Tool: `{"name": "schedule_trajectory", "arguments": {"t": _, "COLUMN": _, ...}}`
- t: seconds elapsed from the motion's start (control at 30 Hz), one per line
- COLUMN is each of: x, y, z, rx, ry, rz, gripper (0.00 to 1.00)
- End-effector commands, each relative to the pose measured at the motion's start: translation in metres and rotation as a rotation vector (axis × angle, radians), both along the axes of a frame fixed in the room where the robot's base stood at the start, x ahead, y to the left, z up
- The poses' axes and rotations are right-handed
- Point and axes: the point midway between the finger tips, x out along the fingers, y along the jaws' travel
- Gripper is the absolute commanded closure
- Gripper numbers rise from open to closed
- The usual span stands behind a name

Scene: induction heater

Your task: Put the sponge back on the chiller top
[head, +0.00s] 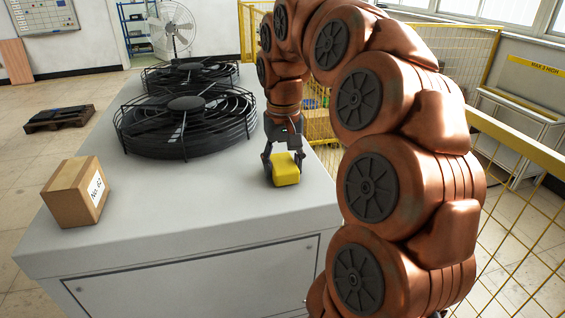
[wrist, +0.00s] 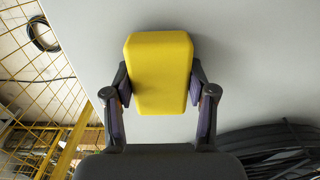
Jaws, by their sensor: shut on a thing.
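The yellow sponge (head: 286,170) is at the right part of the grey chiller top (head: 200,205), to the right of the near black fan guard. My gripper (head: 282,160) points down with its fingers on either side of the sponge, shut on it. In the wrist view the sponge (wrist: 160,75) is held between the two fingertips (wrist: 160,88), with the chiller top behind it. The sponge is at or very close to the surface; I cannot tell whether it touches.
A cardboard box (head: 76,192) marked No. 62 stands at the chiller's left front. Two round black fan guards (head: 185,125) take up the back. The front middle of the top is clear. A yellow mesh fence (head: 500,190) runs along the right.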

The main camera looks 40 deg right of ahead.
Motion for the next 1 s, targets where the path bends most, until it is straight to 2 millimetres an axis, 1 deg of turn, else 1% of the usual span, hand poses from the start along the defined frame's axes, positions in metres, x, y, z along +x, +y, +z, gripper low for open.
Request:
{"name": "schedule_trajectory", "arguments": {"t": 0.17, "x": 0.0001, "y": -0.0001, "z": -0.0003, "rx": 0.000, "ry": -0.001, "rz": 0.000, "gripper": 0.77}}
{"name": "schedule_trajectory", "arguments": {"t": 0.3, "x": 0.0000, "y": -0.0001, "z": -0.0044, "rx": 0.000, "ry": -0.001, "rz": 0.000, "gripper": 0.77}}
{"name": "schedule_trajectory", "arguments": {"t": 0.33, "x": 0.0001, "y": 0.0000, "z": -0.0036, "rx": 0.000, "ry": -0.001, "rz": 0.000, "gripper": 0.42}}
{"name": "schedule_trajectory", "arguments": {"t": 0.5, "x": 0.0001, "y": 0.0000, "z": -0.0029, "rx": 0.000, "ry": -0.001, "rz": 0.000, "gripper": 0.24}}
{"name": "schedule_trajectory", "arguments": {"t": 0.57, "x": 0.0001, "y": 0.0001, "z": -0.0028, "rx": 0.000, "ry": -0.001, "rz": 0.000, "gripper": 0.19}}
{"name": "schedule_trajectory", "arguments": {"t": 0.83, "x": 0.0001, "y": 0.0001, "z": -0.0026, "rx": 0.000, "ry": -0.001, "rz": 0.000, "gripper": 0.19}}
{"name": "schedule_trajectory", "arguments": {"t": 1.0, "x": 0.0004, "y": -0.0003, "z": 0.0023, "rx": -0.001, "ry": -0.002, "rz": -0.001, "gripper": 0.19}}
